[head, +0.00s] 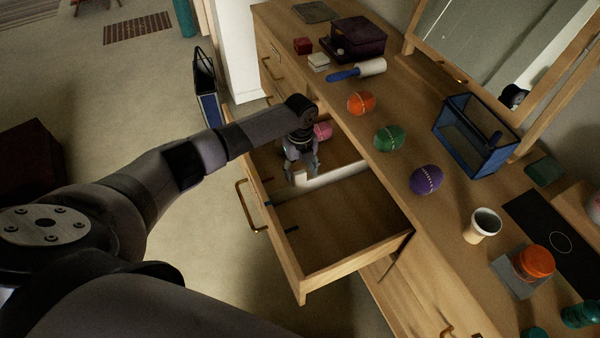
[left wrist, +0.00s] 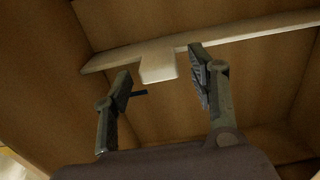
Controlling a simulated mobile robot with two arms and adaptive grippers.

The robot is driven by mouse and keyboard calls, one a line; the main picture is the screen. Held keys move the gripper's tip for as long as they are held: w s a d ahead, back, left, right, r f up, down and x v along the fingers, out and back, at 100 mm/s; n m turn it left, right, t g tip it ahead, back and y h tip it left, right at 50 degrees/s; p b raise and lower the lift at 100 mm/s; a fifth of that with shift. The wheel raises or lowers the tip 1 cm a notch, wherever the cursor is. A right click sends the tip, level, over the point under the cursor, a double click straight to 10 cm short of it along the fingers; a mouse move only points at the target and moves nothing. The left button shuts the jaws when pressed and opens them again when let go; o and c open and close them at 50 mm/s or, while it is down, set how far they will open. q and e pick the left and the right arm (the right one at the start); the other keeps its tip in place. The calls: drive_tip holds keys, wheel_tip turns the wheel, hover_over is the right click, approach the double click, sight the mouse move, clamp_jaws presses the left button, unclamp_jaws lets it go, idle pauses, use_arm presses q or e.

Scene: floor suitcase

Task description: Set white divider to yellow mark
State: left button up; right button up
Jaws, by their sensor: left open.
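The white divider (head: 335,177) stands across the inside of the open drawer (head: 335,220). In the left wrist view the divider (left wrist: 235,34) has a pale tab (left wrist: 157,66) sticking out toward my gripper. My left gripper (head: 301,176) reaches down into the drawer at the divider's near-left end. In the left wrist view my left gripper (left wrist: 160,74) is open, with one finger on each side of the tab, apart from it. Small red and dark blue marks show along the drawer's left side. I cannot make out a yellow mark. My right gripper is not in view.
A pink ball (head: 322,131) lies in the drawer's far part. Orange (head: 361,103), green (head: 389,138) and purple (head: 426,180) balls sit on the dresser top, with a blue-framed case (head: 470,140) behind. The drawer's near section is clear.

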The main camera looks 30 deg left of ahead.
use_arm(q)
wheel_tip(320, 180, up, 10)
idle(0.3)
idle(0.4)
